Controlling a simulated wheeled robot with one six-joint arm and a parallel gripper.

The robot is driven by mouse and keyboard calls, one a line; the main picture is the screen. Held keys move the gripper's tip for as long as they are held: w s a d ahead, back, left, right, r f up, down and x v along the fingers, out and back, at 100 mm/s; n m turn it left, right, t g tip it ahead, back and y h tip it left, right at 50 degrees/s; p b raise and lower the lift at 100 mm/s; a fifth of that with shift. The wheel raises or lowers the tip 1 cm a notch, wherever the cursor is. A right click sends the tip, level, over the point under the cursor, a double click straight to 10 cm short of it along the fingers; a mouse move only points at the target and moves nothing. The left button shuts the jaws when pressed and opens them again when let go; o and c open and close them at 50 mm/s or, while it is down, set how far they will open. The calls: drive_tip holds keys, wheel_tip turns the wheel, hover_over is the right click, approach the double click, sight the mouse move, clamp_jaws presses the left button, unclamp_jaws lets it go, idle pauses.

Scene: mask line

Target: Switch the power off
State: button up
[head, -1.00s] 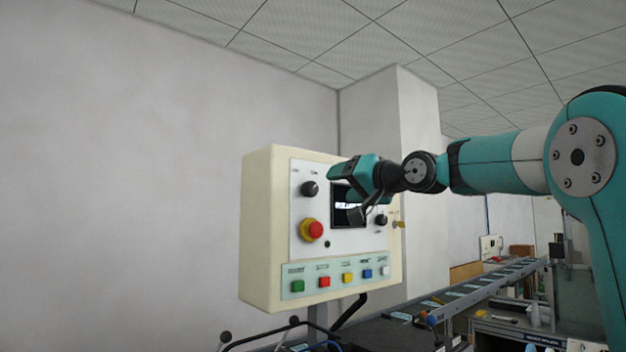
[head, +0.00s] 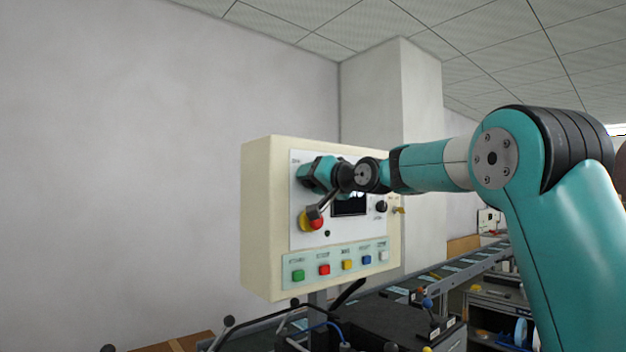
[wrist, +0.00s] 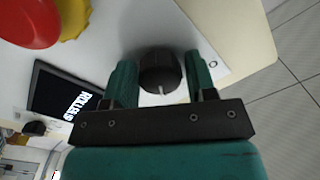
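The cream control box (head: 262,220) stands ahead, with a black rotary knob at its upper left. In the head view my gripper (head: 306,172) covers this knob. In the wrist view the black knob (wrist: 158,70) sits between the two fingertips of my gripper (wrist: 160,78), its pale pointer mark toward the camera. The fingers are apart, one on each side of the knob. They are very close to it, and I cannot tell whether they touch it. Part of an "O" label shows beside the right finger.
A red mushroom button (head: 316,224) on a yellow collar is just below my gripper. A dark display (head: 349,206), a second knob (head: 381,207) with a key beside it, and a row of coloured buttons (head: 347,265) share the panel. A conveyor (head: 450,275) runs at right.

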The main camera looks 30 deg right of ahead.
drive_tip(key=c, duration=0.6)
drive_tip(key=shift+f+n+b, duration=0.1)
drive_tip(key=shift+n+b, duration=0.2)
drive_tip(key=shift+b, duration=0.1)
drive_tip(key=n+b, duration=0.2)
drive_tip(key=shift+f+b, duration=0.1)
drive_tip(key=shift+b, duration=0.3)
drive_tip(key=n+b, duration=0.3)
drive_tip(key=n, duration=0.2)
drive_tip(key=n+b, duration=0.2)
drive_tip(key=n, duration=0.2)
drive_tip(key=shift+a+b, duration=0.1)
drive_tip(key=shift+b, duration=0.25)
drive_tip(key=shift+r+n+h+b, duration=0.15)
drive_tip(key=shift+n+b, duration=0.25)
drive_tip(key=shift+n, duration=0.6)
drive_tip(key=shift+r+n+h+b, duration=0.15)
drive_tip(key=shift+n+b, duration=0.2)
drive_tip(key=shift+n, duration=0.65)
drive_tip(key=shift+f, duration=0.1)
